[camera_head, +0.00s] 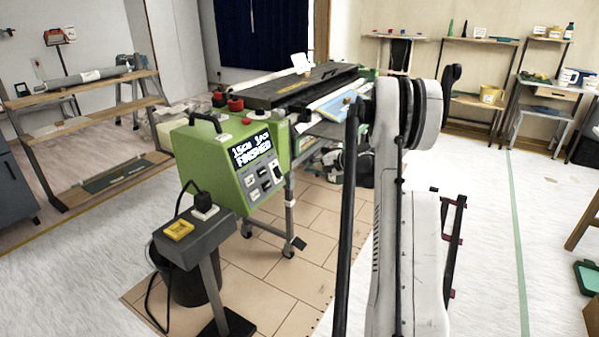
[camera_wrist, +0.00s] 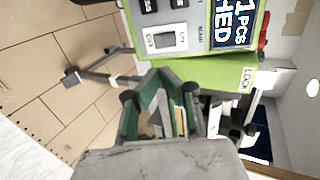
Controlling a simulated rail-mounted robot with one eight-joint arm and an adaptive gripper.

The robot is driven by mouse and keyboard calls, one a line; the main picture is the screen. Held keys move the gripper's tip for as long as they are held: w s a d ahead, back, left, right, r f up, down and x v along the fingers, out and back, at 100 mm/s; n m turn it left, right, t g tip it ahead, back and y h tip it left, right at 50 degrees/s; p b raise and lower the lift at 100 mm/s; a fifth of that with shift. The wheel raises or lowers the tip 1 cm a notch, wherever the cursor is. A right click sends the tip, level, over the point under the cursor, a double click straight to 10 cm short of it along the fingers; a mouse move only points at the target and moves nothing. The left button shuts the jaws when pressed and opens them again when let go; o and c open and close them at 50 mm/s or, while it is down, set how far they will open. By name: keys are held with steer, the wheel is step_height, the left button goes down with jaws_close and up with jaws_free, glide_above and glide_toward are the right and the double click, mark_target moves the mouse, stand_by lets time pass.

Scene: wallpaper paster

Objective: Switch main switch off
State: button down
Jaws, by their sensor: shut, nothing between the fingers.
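The green wallpaper paster (camera_head: 205,150) stands left of centre in the head view. Its front panel has a lit display (camera_head: 251,150) reading "FINISHED".
A grey pedestal (camera_head: 200,238) with a yellow block (camera_head: 179,230) and a black plug stands before the machine, its cable hanging down. A black bin (camera_head: 190,285) is behind it. A wooden rack (camera_head: 85,130) stands left, shelves (camera_head: 480,100) at the back right. Open floor lies right.

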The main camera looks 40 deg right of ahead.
mark_target(279, 171)
steer(key=b+x, duration=0.3)
steer(key=x, duration=0.9)
steer(key=shift+w+f, duration=0.2)
steer(key=shift+w, duration=0.15)
steer(key=shift+a, duration=0.1)
steer(key=shift+w+f+b, duration=0.2)
steer(key=shift+f+b, duration=0.05)
steer(key=shift+b, duration=0.05)
steer(key=shift+r, duration=0.1)
steer(key=shift+r+p, duration=0.35)
steer(key=shift+r, duration=0.45)
steer(key=shift+s, duration=0.1)
steer(key=s+d+r+p, duration=0.2)
steer(key=s+d, duration=0.1)
steer(key=s, duration=1)
steer(key=shift+d+r, duration=0.2)
steer(key=shift+d, duration=0.15)
